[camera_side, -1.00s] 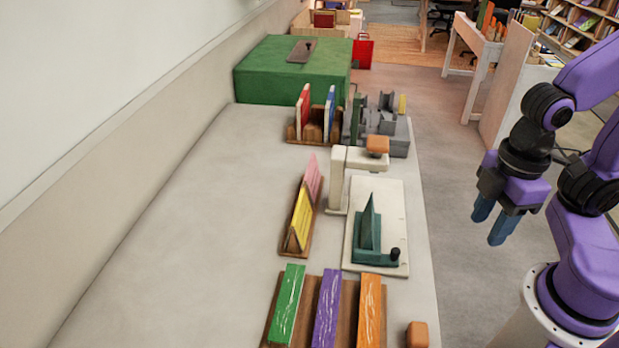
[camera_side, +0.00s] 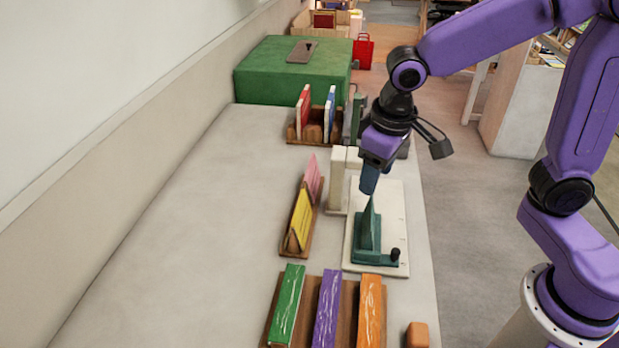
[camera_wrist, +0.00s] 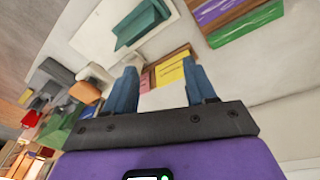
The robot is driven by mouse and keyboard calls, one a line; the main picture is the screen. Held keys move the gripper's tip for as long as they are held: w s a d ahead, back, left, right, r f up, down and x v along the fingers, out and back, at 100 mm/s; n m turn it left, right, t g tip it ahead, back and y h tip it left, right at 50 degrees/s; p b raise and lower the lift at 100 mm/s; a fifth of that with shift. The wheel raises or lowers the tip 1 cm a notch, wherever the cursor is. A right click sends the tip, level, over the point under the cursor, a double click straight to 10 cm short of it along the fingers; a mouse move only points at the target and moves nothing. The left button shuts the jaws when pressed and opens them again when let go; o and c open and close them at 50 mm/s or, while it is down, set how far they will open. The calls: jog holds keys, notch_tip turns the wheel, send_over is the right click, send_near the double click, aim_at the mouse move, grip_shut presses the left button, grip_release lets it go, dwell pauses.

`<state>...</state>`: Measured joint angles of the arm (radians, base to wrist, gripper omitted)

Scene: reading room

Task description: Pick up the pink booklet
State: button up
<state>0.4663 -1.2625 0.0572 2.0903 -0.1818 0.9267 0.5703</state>
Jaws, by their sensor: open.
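The pink booklet (camera_side: 313,180) stands leaning in a small wooden rack (camera_side: 317,220), just behind the yellow booklet (camera_side: 300,220). In the wrist view a small part of the pink booklet (camera_wrist: 145,81) shows between my fingers, beside the yellow booklet (camera_wrist: 170,72). My gripper (camera_side: 369,180) is open and empty, to the right of the rack above the white board with the green stand (camera_side: 369,232). In the wrist view my gripper (camera_wrist: 163,88) has its two blue fingers apart, with a pale block between them hiding part of the rack.
A wooden tray with green (camera_side: 287,303), purple (camera_side: 327,308) and orange (camera_side: 370,310) booklets lies at the front. A white post (camera_side: 337,180) stands close between rack and gripper. Another rack with red and blue booklets (camera_side: 330,112) is behind. The table's left side is clear.

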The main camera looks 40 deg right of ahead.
jog(key=w+a+f+m+h, duration=0.15)
jog(key=w+m, duration=0.55)
jog(key=w, duration=0.7)
jog(key=m+t+h, duration=0.1)
jog(key=m, duration=0.5)
send_near(309, 167)
jog(key=x, duration=0.5)
jog(key=shift+w+d+r, duration=0.1)
jog(key=shift+d+r, duration=0.05)
jog(key=shift+d, duration=0.2)
jog(key=shift+a+x, duration=0.2)
jog(key=shift+x, duration=2.5)
jog(key=shift+f, duration=0.3)
grip_shut()
